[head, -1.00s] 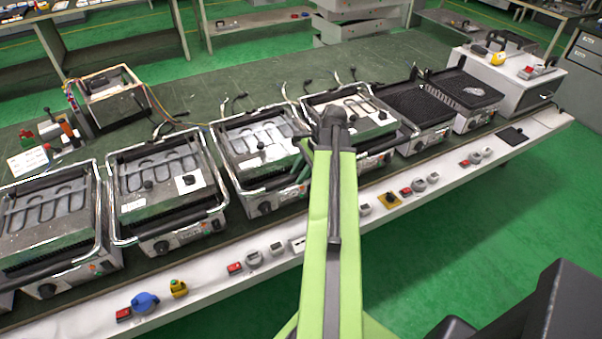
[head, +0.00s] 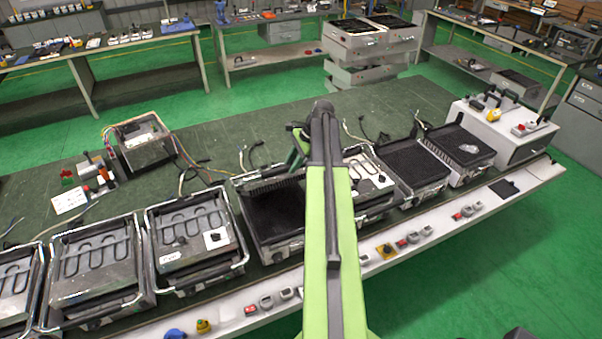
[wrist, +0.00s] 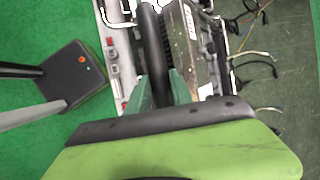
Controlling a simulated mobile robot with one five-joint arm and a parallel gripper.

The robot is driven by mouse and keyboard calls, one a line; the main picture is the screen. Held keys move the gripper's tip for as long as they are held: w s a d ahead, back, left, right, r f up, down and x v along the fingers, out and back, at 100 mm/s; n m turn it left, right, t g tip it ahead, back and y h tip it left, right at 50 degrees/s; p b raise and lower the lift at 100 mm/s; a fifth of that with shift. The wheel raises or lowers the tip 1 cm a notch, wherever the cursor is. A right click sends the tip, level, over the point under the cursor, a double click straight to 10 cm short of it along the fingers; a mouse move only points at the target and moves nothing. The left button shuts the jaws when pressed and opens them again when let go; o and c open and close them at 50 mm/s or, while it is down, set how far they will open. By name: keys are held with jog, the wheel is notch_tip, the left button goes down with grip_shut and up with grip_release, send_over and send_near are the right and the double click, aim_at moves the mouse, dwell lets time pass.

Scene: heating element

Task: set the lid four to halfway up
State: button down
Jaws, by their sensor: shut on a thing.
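The grill (head: 275,215) just left of my arm has its lid (head: 268,184) raised, with its dark ribbed underside and the black lower plate showing. My gripper (head: 298,148) is at the upper edge of this lid, partly hidden by my arm. In the wrist view my gripper (wrist: 160,88) is shut on the black handle bar (wrist: 153,45), which lies between its two greenish fingers. The lid also shows in the wrist view (wrist: 196,50), right of the handle. The exact lid angle is hard to tell.
Open black-plated grills (head: 460,150) and a white box (head: 515,125) stand right. Loose cables lie behind the row. Small switches line the bench's front ledge (head: 350,262).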

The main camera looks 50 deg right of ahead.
jog(key=w+r, duration=0.1)
jog(key=w+d+r+p, duration=0.1)
jog(key=w+p, duration=0.1)
jog(key=w, duration=0.1)
jog(key=shift+d+r, duration=0.3)
jog(key=shift+r, duration=0.1)
jog(key=c, duration=1.5)
grip_release()
jog(key=o, duration=0.4)
jog(key=shift+w+d+f, duration=0.15)
jog(key=shift+w+f, duration=0.15)
jog(key=s+p+v, duration=0.1)
jog(key=p+v, duration=0.5)
jog(key=v, duration=0.1)
jog(key=s+d, duration=0.2)
jog(key=s+d+f+b, duration=0.1)
jog(key=s+d, duration=0.4)
jog(key=s, duration=0.1)
jog(key=shift+d+f, duration=0.2)
jog(key=shift+f, duration=0.1)
